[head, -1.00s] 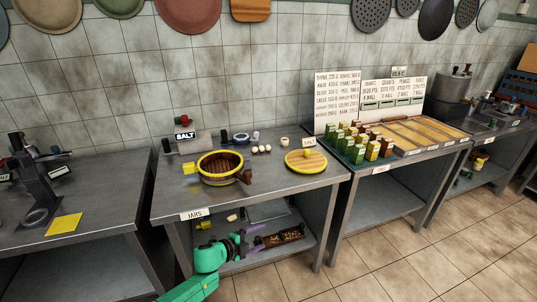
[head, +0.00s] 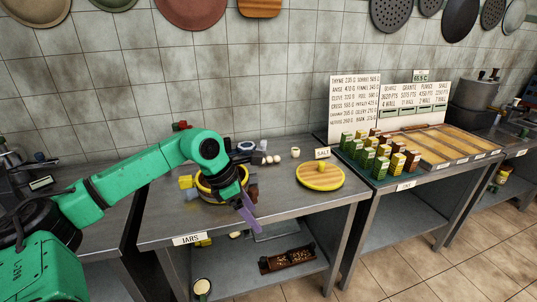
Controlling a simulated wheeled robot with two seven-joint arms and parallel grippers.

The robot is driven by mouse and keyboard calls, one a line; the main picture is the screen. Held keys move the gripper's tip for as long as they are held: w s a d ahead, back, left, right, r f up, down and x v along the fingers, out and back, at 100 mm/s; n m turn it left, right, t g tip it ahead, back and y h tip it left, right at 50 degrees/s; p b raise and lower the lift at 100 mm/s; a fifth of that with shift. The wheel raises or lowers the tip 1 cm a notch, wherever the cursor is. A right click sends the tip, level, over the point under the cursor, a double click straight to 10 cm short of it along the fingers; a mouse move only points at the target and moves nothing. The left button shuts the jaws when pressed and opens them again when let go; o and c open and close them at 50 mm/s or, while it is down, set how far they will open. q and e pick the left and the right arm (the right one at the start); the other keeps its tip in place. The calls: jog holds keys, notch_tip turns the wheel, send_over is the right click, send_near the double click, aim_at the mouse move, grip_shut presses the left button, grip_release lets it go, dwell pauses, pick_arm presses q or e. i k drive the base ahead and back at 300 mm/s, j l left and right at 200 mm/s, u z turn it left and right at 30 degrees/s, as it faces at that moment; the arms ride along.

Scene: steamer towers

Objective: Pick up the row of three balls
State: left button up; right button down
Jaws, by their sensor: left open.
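The row of three balls (head: 270,159) is small and cream-white. It sits toward the back of the middle table, between a blue-grey round thing and a small white cup. My left gripper (head: 250,214), with purple fingers, is open and points down over the front part of that table. It is in front of the balls and a little to their left in the picture, clearly apart from them. No ball is between its fingers. My right gripper is out of view.
A yellow-rimmed wooden tub (head: 206,190) is partly hidden behind my left arm. A yellow block (head: 186,182) stands beside it. A round yellow board (head: 320,178) lies right of the gripper, with a white cup (head: 295,152) behind it. The table (head: 290,205) is bare in front of the board.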

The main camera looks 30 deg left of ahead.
aim_at(276, 159)
jog(key=i+j, duration=1.3)
